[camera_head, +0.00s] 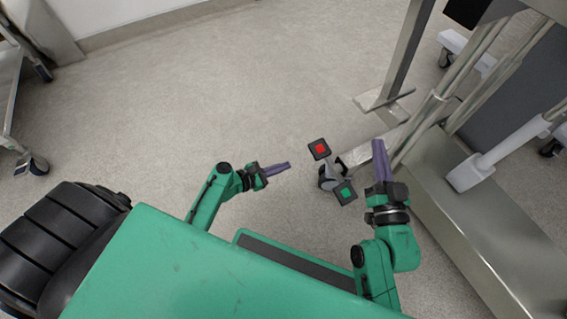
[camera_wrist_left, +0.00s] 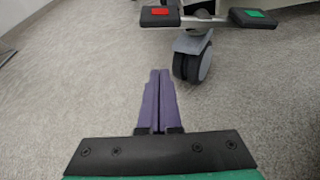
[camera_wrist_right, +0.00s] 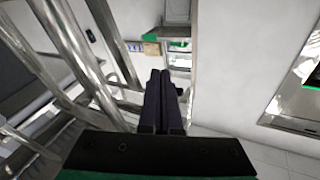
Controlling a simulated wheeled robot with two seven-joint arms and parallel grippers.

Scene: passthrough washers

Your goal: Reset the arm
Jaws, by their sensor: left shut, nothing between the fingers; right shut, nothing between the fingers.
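My left gripper (camera_head: 288,165) is at the end of the green arm on the left, low over the grey floor. Its purple fingers are shut and empty, and they also show closed together in the left wrist view (camera_wrist_left: 160,75). My right gripper (camera_head: 378,143) is at the end of the right arm, beside the metal frame on the right. Its purple fingers are shut and empty, and in the right wrist view (camera_wrist_right: 160,75) they point towards a room with a pale wall. Neither gripper appears to hold anything.
A steel-legged frame (camera_head: 480,215) stands close to my right arm. A pedal with a red pad (camera_head: 320,149) and a green pad (camera_head: 345,192) sits above a caster (camera_wrist_left: 192,55) between my grippers. Another wheeled frame (camera_head: 12,90) stands far left. The floor (camera_head: 190,100) ahead is clear.

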